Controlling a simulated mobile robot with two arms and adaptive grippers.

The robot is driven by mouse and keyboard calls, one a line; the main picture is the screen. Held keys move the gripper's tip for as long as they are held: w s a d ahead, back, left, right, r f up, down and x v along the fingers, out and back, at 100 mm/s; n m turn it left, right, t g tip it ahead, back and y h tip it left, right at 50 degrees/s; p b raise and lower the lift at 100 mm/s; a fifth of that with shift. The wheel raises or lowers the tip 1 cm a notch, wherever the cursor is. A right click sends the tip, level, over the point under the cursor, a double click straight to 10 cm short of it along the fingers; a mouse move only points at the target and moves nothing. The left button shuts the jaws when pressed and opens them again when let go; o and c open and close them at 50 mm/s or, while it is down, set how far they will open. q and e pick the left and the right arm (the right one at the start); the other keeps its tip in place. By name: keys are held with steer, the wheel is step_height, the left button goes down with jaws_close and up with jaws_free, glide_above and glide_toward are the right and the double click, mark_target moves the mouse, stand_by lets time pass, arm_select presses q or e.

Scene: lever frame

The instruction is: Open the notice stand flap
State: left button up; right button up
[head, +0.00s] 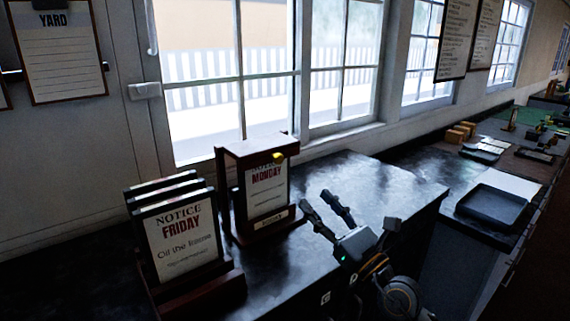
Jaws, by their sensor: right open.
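The notice stand (232,197) is a dark wooden frame on the black counter, left of centre. It holds a white card reading MONDAY (266,190). Its brown top flap (255,145) lies roughly level across the top, with a small yellow knob (278,156) at its front edge. The flap looks down over the card. My right gripper (317,199) is open and empty, to the right of the stand and lower in the picture than the knob. Its fingers point up and away and appear apart from the stand. My left gripper is out of view.
A wooden rack (190,291) with several notice cards, the front one reading FRIDAY (183,240), stands left of the notice stand. The black counter (365,185) is clear to the right. A dark tray (491,206) lies farther right. Windows are behind.

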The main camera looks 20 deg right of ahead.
mark_target(280, 159)
steer(key=p+x, duration=0.3)
steer(key=x, duration=0.8)
steer(key=shift+w+a+r, duration=0.1)
steer(key=shift+w+r, duration=0.05)
steer(key=shift+r, duration=0.05)
steer(key=shift+w+a+r, duration=0.2)
steer(key=shift+w+a, duration=0.05)
steer(key=shift+w, duration=0.35)
steer(key=shift+c, duration=0.5)
jaws_close()
